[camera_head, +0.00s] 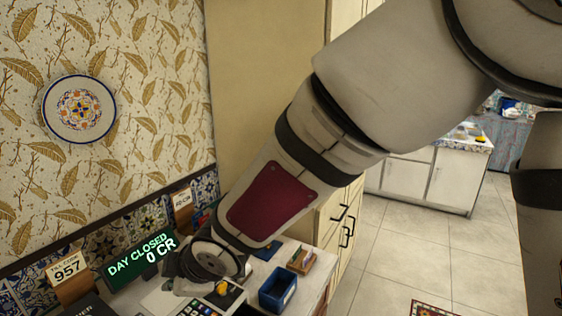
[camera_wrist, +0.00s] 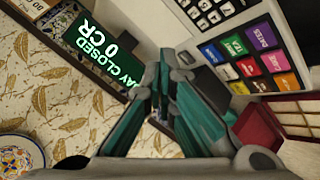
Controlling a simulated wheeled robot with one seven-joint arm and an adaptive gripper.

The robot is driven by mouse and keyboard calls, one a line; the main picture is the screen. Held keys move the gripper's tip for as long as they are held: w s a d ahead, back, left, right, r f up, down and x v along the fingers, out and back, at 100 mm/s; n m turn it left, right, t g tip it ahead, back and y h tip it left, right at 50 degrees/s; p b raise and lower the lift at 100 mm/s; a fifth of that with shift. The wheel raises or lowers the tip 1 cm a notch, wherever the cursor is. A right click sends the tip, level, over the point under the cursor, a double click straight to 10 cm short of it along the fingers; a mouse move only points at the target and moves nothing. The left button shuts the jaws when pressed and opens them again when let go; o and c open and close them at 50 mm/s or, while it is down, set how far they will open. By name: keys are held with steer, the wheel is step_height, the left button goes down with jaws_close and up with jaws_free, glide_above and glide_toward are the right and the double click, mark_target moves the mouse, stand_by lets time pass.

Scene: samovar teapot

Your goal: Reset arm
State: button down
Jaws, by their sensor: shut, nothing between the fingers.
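My arm reaches down from the upper right of the head view to the counter at the lower left. My gripper (camera_wrist: 167,62) shows in the wrist view with its teal-sided fingers drawn together, shut and empty. It is between the green-lit register display (camera_wrist: 92,45) and the keypad with coloured keys (camera_wrist: 240,48). In the head view my wrist end is just right of the display (camera_head: 140,258), which reads "DAY CLOSED 0 CR", and above the keypad (camera_head: 207,304). The fingertips are hard to make out there. Whether they touch anything, I cannot tell.
A blue open box (camera_head: 278,290) and a small wooden holder (camera_head: 301,260) stand right of my wrist. A "957" card (camera_head: 68,268) stands left of the display. A decorated plate (camera_head: 79,108) hangs on the wall. Tiled floor (camera_head: 400,240) is open at right.

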steer(key=w+d+r+m+t+h, duration=0.1)
steer(key=d+r+m+h, duration=0.3)
steer(key=d, duration=0.9)
steer(key=w+d+r+m+t+h, duration=0.15)
steer(key=d+r+m, duration=0.45)
steer(key=d, duration=0.7)
steer(key=s+d+r+m+g+h, duration=0.1)
steer(key=s+d+r+m, duration=0.2)
steer(key=s+d+m, duration=0.8)
steer(key=s+d, duration=0.3)
steer(key=s, duration=0.3)
steer(key=shift+s+d+r+g, duration=0.15)
steer(key=shift+s+d+g, duration=0.05)
steer(key=shift+d+g, duration=0.15)
